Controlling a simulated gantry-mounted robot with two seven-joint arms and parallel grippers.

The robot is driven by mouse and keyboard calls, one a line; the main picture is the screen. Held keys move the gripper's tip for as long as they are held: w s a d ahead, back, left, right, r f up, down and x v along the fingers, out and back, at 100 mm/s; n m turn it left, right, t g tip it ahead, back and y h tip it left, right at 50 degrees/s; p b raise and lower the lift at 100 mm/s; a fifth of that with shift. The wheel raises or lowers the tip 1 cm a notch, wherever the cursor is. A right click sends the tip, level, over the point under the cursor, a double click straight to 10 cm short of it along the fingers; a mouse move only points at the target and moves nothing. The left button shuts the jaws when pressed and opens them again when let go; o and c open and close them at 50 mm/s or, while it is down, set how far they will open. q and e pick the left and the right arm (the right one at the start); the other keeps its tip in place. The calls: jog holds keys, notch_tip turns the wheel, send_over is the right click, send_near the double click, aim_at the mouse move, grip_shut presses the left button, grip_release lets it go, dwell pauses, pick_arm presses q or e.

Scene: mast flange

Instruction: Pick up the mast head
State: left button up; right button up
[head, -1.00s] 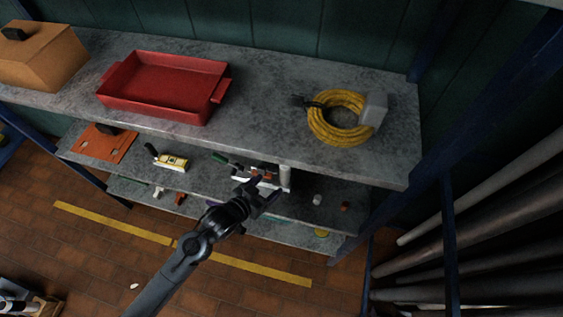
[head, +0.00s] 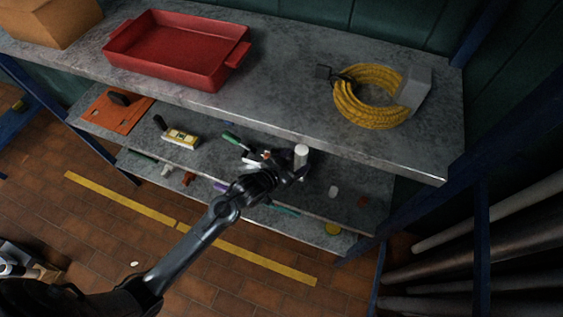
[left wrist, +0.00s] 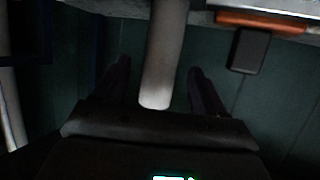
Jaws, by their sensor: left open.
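A pale grey upright cylinder (head: 301,154), likely the mast head, stands on the middle shelf under the overhanging top shelf. In the left wrist view the pale cylinder (left wrist: 164,55) lies between the two dark fingers, with a gap on each side. My left gripper (head: 290,173) is open at the cylinder, and its fingers also show in the left wrist view (left wrist: 158,90). The arm and hand hide part of the cylinder's lower end in the head view. My right gripper is not in view.
The top shelf (head: 290,105) overhangs the middle one and carries a red tray (head: 175,50) and a coiled yellow hose (head: 370,97). A green-handled tool (head: 232,138), a yellow-white item (head: 182,137) and an orange board (head: 115,112) lie left of the cylinder. Blue posts and long pipes (head: 500,230) stand right.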

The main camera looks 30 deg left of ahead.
pick_arm(q)
jog(key=shift+w+d+f+b, duration=0.1)
jog(key=shift+w+f+b, duration=0.2)
jog(key=shift+w, duration=0.25)
jog(key=b+x, duration=0.1)
jog(key=x, duration=0.3)
jog(key=shift+r, duration=0.1)
grip_shut()
